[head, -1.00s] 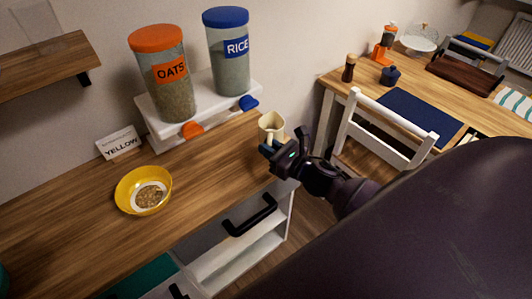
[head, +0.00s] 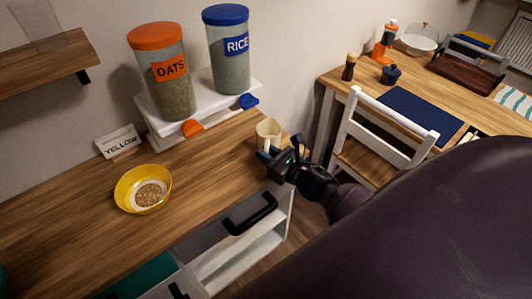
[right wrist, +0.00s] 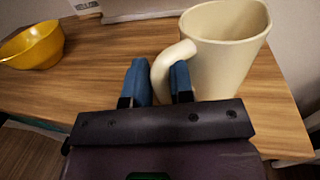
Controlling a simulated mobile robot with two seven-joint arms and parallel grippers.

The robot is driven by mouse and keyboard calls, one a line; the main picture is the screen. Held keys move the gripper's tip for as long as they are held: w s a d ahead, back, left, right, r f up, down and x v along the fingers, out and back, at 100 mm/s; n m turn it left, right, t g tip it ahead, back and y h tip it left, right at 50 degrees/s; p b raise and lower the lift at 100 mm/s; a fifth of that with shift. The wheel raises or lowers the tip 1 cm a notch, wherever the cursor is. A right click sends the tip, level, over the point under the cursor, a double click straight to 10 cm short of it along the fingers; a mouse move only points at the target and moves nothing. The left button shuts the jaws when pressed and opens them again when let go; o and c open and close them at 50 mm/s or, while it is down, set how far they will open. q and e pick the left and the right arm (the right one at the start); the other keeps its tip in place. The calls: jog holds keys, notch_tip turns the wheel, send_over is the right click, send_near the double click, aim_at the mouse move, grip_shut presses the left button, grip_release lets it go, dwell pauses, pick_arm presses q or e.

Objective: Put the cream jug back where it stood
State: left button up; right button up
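The cream jug (head: 268,130) is upright at the right end of the wooden counter (head: 95,225), near its back edge. In the right wrist view the jug (right wrist: 228,50) fills the upper right, with its handle towards me. My right gripper (head: 272,154) reaches in from the right. Its two blue fingers (right wrist: 160,85) are on either side of the handle and close against it. The jug's base is partly hidden by the gripper, so I cannot tell for sure whether it touches the counter. My left gripper is out of view.
A yellow bowl (head: 143,189) with grain and a YELLOW card (head: 118,142) are on the counter to the left. A white shelf (head: 203,105) holds the OATS (head: 165,75) and RICE (head: 229,50) jars. An open drawer (head: 235,240) is below; a white chair (head: 385,135) stands right.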

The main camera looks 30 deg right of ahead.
jog(key=o, duration=0.3)
jog(key=shift+r, duration=0.2)
jog(key=b+v, duration=0.1)
jog(key=v, duration=1.1)
jog(key=s+a+f+n+g+h, duration=0.2)
jog(key=f+n, duration=0.3)
jog(key=n, duration=1.2)
jog(key=s+a+f+n+g+h, duration=0.3)
jog(key=f+n, duration=0.3)
jog(key=n, duration=1)
jog(key=shift+s+a+n+g, duration=0.4)
jog(key=shift+s+a, duration=0.35)
jog(key=shift+s, duration=0.15)
